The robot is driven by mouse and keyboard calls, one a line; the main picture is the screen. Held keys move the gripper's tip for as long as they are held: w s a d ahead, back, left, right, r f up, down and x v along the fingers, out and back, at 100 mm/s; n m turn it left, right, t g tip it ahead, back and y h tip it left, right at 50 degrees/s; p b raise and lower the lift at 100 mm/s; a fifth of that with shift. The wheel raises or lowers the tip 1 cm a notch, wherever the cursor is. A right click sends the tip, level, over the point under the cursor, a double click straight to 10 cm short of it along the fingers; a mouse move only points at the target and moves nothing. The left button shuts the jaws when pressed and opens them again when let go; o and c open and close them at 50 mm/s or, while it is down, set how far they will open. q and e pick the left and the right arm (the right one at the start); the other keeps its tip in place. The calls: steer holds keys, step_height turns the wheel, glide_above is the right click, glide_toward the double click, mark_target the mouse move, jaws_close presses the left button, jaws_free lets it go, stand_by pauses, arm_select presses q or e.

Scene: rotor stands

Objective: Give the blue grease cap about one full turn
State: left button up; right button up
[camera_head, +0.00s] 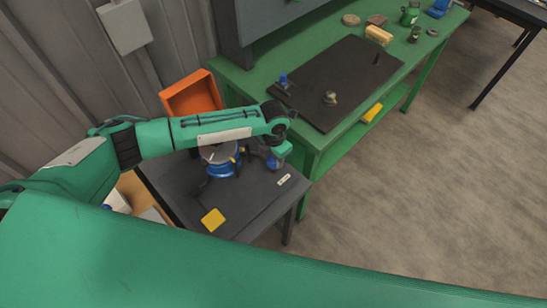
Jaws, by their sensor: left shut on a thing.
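My left arm reaches in from the left over a small dark table (250,209). My left gripper (274,158) points down at the table's right rear part. It is shut on a small blue thing, which looks like the blue grease cap (273,164); the wrist and fingers hide much of it. Just left of it stands a rotor stand (224,170) with a blue base and a grey round top, partly behind my arm. My right gripper is not in view.
A yellow square (213,220) and a small white label (284,180) lie on the dark table. An orange bin (189,86) stands behind. A green bench (318,149) with a black mat (345,75) holds several small parts.

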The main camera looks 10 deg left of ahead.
arm_select(q)
steer(key=shift+s+f, duration=0.1)
stand_by(0.5)
steer(key=o, duration=1)
step_height(320, 180, up, 14)
steer(key=b, duration=0.4)
steer(key=shift+f, duration=0.15)
